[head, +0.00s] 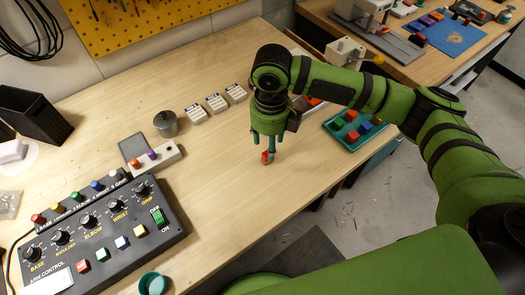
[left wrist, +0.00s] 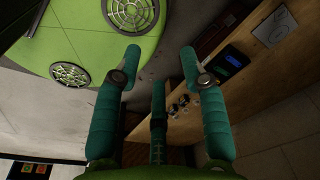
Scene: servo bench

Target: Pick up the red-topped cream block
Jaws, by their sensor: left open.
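My right gripper (head: 267,143) points down over the middle of the wooden bench, at the end of the green arm coming in from the right. A small red thing (head: 266,157) sits at its teal fingertips. I cannot make out a cream part on it, nor whether the fingers grip it or only stand beside it. My left gripper (left wrist: 160,60) shows in the left wrist view, its teal fingers spread and nothing between them. It is outside the head view.
A control box (head: 105,235) with knobs fills the bench's left front. Behind are a cream strip with knobs (head: 168,158), a metal pot (head: 166,124) and several white labelled blocks (head: 215,102). A teal tray (head: 345,146) of coloured blocks lies right. Bench around the right gripper is clear.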

